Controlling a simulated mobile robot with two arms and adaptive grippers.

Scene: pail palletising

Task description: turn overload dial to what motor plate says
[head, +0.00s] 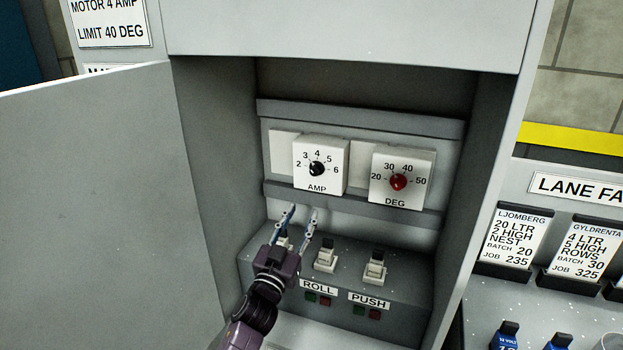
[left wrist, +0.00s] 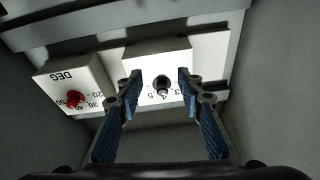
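The motor plate (head: 110,22) at the upper left reads MOTOR 4 AMP, LIMIT 40 DEG. Inside the open cabinet, the white AMP dial (head: 332,181) has a black knob (head: 317,169) and a scale from 2 to 6. I cannot tell for sure where its pointer stands. My left gripper (head: 301,212) is open and empty, below the AMP dial in the head view. In the left wrist view, which is upside down, the black knob (left wrist: 162,83) shows between the open fingertips (left wrist: 159,88), apart from them. My right gripper is not in view.
The DEG dial (head: 402,166) with a red knob sits right of the AMP dial. Rocker switches (head: 326,256) and small ROLL and PUSH buttons lie below. The open cabinet door (head: 100,200) stands at the left. A card panel (head: 540,270) is at the right.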

